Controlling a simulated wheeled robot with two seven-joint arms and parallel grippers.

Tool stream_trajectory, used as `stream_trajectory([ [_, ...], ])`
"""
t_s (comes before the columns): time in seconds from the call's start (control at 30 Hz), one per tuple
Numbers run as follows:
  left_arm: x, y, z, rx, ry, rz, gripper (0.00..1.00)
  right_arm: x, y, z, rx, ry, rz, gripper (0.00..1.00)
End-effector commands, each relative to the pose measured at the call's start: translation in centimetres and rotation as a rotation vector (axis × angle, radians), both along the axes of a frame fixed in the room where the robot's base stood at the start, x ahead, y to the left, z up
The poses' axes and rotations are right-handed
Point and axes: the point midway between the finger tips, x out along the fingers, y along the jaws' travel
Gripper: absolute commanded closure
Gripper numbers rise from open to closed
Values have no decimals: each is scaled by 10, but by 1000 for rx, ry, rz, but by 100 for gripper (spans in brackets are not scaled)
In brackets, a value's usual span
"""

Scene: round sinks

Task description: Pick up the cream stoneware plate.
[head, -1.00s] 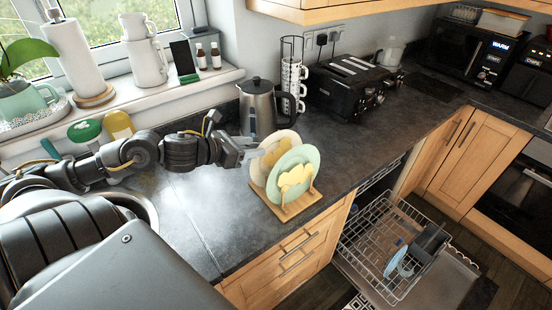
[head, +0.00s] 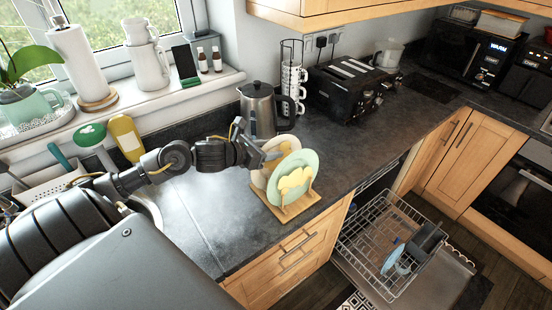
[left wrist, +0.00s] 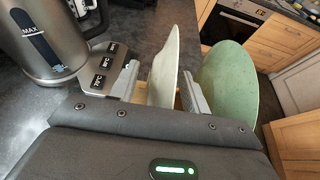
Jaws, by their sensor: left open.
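In the left wrist view the cream plate (left wrist: 166,62) stands between the fingers of my open left gripper (left wrist: 162,76), and the green plate (left wrist: 228,88) is outside the right finger. In the head view my left gripper (head: 267,157) reaches the plates from the left and hides part of the cream plate. Contact between fingers and plate cannot be made out. My right gripper is not in view.
A metal kettle (head: 260,108) stands close behind the gripper. A mug rack (head: 292,88) and black toaster (head: 350,90) are further back. An open dishwasher rack (head: 390,250) is at lower right. The counter left of the plate rack is clear.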

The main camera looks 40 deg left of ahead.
Motion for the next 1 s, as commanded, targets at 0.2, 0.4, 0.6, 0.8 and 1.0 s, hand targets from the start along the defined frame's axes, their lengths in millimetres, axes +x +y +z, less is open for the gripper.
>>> stream_trajectory([
  [0.2,0,0,-1,0,0,0,53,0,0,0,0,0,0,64],
  [0.4,0,0,-1,0,0,0,78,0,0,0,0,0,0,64],
  [0.6,0,0,-1,0,0,0,100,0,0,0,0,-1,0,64],
  [0.8,1,0,0,0,-2,1,100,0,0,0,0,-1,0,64],
  [1.0,1,1,1,1,-2,3,100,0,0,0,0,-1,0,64],
])
